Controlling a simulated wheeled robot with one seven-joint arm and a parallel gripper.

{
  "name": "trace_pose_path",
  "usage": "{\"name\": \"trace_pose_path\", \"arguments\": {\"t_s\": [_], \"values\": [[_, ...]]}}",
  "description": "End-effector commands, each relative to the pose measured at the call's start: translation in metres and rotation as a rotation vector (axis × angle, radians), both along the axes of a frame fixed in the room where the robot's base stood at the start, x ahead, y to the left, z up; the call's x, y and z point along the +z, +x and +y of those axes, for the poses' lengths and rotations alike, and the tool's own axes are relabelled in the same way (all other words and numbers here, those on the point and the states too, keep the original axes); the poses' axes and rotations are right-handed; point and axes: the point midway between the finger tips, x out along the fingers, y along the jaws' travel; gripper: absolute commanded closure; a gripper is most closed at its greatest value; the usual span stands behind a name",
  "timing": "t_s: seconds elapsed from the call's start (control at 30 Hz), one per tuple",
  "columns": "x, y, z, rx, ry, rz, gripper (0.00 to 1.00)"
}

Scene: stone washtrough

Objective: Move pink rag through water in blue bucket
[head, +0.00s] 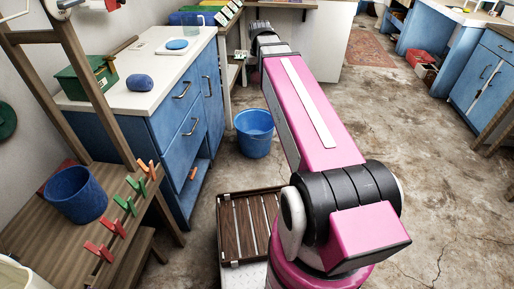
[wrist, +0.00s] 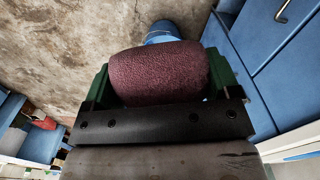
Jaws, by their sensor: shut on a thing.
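My gripper (wrist: 160,82) has its green fingers closed on the sides of the dark pink rag (wrist: 158,70), a rounded bundle in the wrist view. A blue bucket (head: 254,140) stands on the concrete floor in the head view, left of my pink arm. A blue thing, likely this bucket (wrist: 161,32), shows partly behind the rag in the wrist view. The rag looks apart from it. I cannot make out water in it. In the head view my arm reaches away to the back, and the rag cannot be made out there.
A second blue bucket (head: 74,197) sits on a wooden bench with red and green clothespins (head: 124,204). A blue cabinet (head: 178,115) with a pale top stands left of the floor bucket. A slatted wooden crate (head: 245,225) lies nearer. Open floor (head: 400,120) is at right.

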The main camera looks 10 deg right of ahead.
Motion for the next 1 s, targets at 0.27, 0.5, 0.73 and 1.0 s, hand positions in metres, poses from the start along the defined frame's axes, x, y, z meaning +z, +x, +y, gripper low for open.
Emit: {"name": "trace_pose_path", "arguments": {"t_s": [0.27, 0.5, 0.73, 1.0], "values": [[0.000, 0.005, 0.009, -0.001, 0.000, 0.000, 0.46], [0.000, 0.001, 0.004, -0.002, 0.000, 0.000, 0.46], [0.000, -0.012, -0.018, -0.003, 0.000, 0.000, 0.46], [0.000, -0.025, -0.043, -0.001, 0.000, 0.000, 0.46]]}}
